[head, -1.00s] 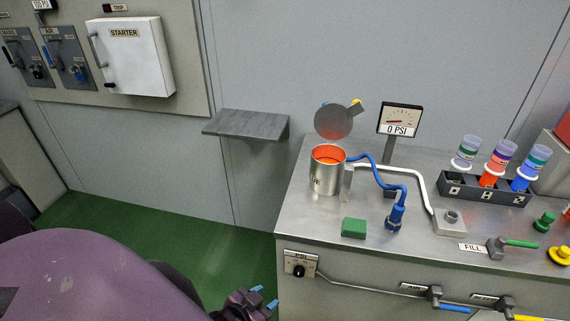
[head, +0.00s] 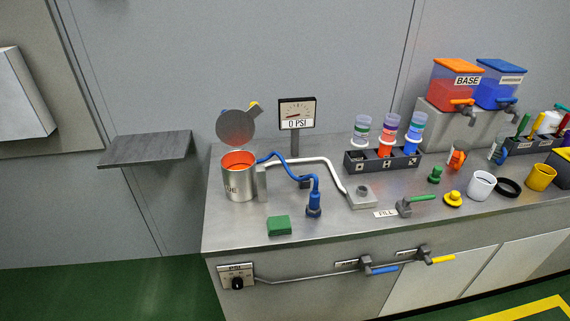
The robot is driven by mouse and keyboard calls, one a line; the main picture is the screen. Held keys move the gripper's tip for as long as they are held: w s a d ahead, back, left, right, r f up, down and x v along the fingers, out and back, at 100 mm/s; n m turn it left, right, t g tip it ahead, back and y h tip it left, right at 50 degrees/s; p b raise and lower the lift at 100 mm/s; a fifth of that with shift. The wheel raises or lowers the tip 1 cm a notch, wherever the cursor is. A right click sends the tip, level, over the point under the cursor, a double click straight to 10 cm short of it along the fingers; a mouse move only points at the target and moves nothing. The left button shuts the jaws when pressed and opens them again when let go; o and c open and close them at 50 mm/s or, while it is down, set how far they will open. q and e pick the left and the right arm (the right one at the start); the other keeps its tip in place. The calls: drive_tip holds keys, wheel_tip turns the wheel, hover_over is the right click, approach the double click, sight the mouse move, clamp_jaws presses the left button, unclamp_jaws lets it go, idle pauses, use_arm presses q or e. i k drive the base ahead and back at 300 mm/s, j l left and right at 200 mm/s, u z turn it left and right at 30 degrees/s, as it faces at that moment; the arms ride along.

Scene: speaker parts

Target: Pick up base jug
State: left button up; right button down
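A clear container with orange contents and an orange lid, labelled BASE (head: 455,88), stands on a grey raised block at the back right of the counter. It has an orange tap at its front. A small orange vessel (head: 457,158) stands on the counter below it; it is too small to make out well. A white cup (head: 481,185) and a yellow cup (head: 541,177) stand farther forward. I cannot tell from any label which of these is the base jug. Neither of my grippers shows in the head view.
A blue container (head: 500,88) stands beside the BASE one. A steel pot (head: 239,182) with its lid raised, a blue hose, a green block (head: 279,226) and a rack of bottles (head: 383,160) occupy the counter (head: 350,240). A grey shelf (head: 145,149) juts from the wall.

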sight(458, 159)
drive_tip(key=i+l, duration=0.1)
drive_tip(key=l, duration=0.25)
drive_tip(key=i+l+u, duration=0.1)
drive_tip(key=l, duration=0.3)
drive_tip(key=i+l, duration=0.15)
drive_tip(key=l, duration=0.2)
drive_tip(key=i+l+u, duration=0.1)
drive_tip(key=l, duration=0.3)
drive_tip(key=i+l, duration=0.1)
drive_tip(key=l, duration=0.3)
drive_tip(key=i+j+u, duration=0.05)
